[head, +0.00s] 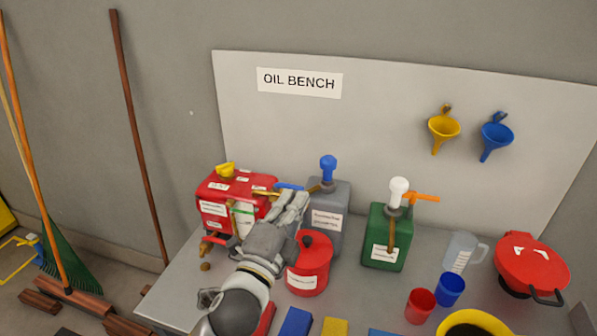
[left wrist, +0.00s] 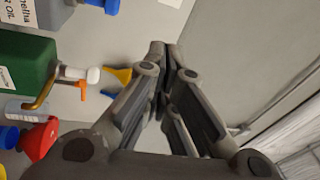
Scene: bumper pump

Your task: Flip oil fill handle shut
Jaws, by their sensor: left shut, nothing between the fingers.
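My left gripper (head: 297,203) is shut and empty, above the bench beside the red oil container (head: 213,196). That container has a yellow cap (head: 225,169) and a brass tap (head: 207,247). A blue handle (head: 290,187) shows just behind my fingers; I cannot tell whether they touch it. A grey canister (head: 329,222) with a blue pump knob (head: 328,166) stands right of the gripper. A green canister (head: 378,253) has a white knob (head: 399,187) and an orange lever (head: 424,198) pointing right. In the left wrist view my closed fingers (left wrist: 172,65) point toward the wall. No label visibly reads oil fill.
A red lidded can (head: 310,265) stands close to my left gripper. Two funnels hang on the back panel (head: 350,110).

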